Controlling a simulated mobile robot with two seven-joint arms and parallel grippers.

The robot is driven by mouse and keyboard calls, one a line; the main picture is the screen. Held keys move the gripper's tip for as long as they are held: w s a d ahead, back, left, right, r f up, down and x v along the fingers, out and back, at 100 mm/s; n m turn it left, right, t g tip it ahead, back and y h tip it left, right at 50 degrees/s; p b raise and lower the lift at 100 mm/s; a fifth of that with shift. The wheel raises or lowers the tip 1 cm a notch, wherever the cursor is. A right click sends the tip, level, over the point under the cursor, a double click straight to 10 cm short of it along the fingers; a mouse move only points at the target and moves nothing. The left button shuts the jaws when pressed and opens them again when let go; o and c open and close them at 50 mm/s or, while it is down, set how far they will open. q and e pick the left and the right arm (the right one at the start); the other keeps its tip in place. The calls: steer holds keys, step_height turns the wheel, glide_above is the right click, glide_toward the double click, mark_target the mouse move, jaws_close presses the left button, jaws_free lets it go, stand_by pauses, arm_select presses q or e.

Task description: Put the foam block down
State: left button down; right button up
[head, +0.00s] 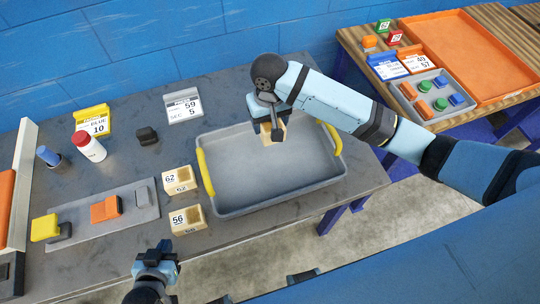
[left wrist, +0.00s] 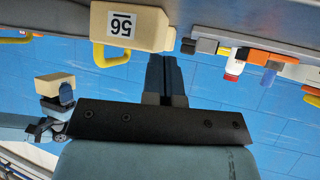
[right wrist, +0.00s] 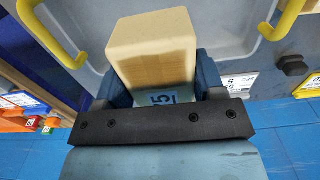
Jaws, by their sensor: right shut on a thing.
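A beige foam block (head: 266,139) is between the fingers of my right gripper (head: 270,128), over the back part of a grey tray (head: 235,210) with yellow handles. In the right wrist view the block (right wrist: 152,48) is clasped on both sides, with a partly hidden number label near the palm. Whether its underside touches the tray floor I cannot tell. My left gripper (head: 160,254) is shut and empty in front of the table. Foam blocks marked 62 (head: 179,180) and 56 (head: 188,220) stand left of the tray.
Left on the table are a white bottle with a red cap (head: 88,146), a blue cylinder (head: 48,156), a grey mat (head: 85,222) with small blocks, and sign cards (head: 183,106). A wooden table (head: 495,45) with an orange tray (head: 465,55) stands right. The tray's visible floor is clear.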

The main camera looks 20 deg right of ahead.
step_height(320, 180, down, 17)
steer(key=shift+r, duration=0.2)
stand_by(0.3)
steer(key=o, duration=0.8)
steer(key=shift+f, duration=0.1)
step_height(320, 180, up, 12)
steer(key=shift+r, duration=0.15)
